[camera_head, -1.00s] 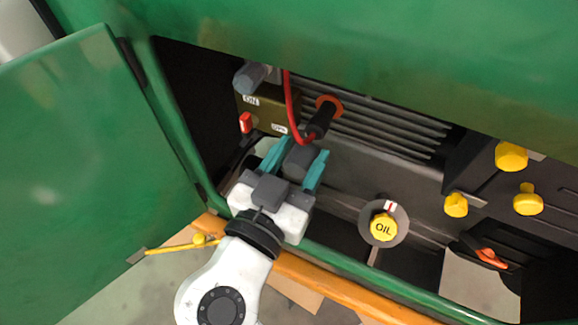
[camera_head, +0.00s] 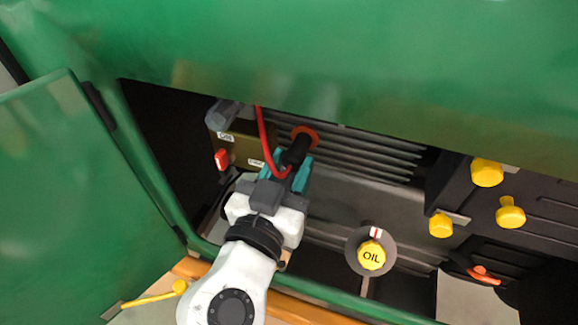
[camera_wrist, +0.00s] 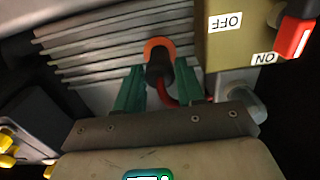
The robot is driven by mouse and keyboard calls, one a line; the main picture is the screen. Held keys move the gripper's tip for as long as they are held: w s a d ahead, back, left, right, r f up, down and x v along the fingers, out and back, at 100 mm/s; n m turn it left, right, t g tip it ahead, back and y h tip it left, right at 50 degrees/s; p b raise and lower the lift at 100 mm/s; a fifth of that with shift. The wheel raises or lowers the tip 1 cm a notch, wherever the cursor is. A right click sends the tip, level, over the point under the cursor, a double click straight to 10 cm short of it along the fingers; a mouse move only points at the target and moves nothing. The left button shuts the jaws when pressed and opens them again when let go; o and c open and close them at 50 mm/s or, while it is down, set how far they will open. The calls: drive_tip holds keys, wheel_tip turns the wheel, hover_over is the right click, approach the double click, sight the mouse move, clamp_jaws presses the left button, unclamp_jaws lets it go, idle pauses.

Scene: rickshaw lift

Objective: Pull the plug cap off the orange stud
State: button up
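The plug cap (camera_head: 296,150) is a black boot with a red wire, sitting on the orange stud (camera_head: 306,132) in the engine bay. In the wrist view the cap (camera_wrist: 160,70) points toward me, with the orange ring (camera_wrist: 158,45) behind it. My gripper (camera_head: 288,164) is at the cap's near end, its teal fingers apart on either side. The wrist view shows the cap's end between the fingertips (camera_wrist: 160,72); whether they touch it, I cannot tell. The red wire curves close by the fingers.
An ON/OFF box (camera_head: 240,142) with a red switch (camera_head: 221,159) stands left of the cap. Grey fins (camera_head: 375,160) lie behind. A yellow OIL cap (camera_head: 371,255) and several yellow knobs (camera_head: 487,172) are to the right. The green hood edge hangs above; an open green door (camera_head: 70,200) is at left.

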sight(292, 166)
drive_tip(key=c, duration=0.6)
drive_tip(key=shift+o, duration=0.2)
drive_tip(key=shift+s, duration=0.1)
drive_tip(key=shift+b+v, duration=0.85)
drive_tip(key=shift+v, duration=1.15)
drive_tip(key=shift+r, duration=0.1)
